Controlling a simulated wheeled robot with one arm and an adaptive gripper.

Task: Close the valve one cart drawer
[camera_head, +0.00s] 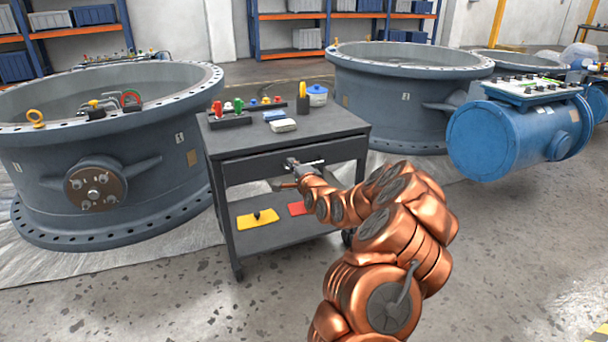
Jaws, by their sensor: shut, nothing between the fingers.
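The dark grey cart (350,128) stands between two large valve bodies, with its drawer (240,167) just under the top. The drawer front looks about level with the cart's frame; a small gap is too fine to tell from here. My gripper (294,164) is at the middle of the drawer front, close to or touching it, by a light-coloured handle bar. Its fingers are shut with nothing seen between them.
The lower shelf holds a yellow cloth (257,219) and a red one. The left valve body (110,165) stands close to the cart; a blue actuator (510,140) is at the right. The front floor is clear.

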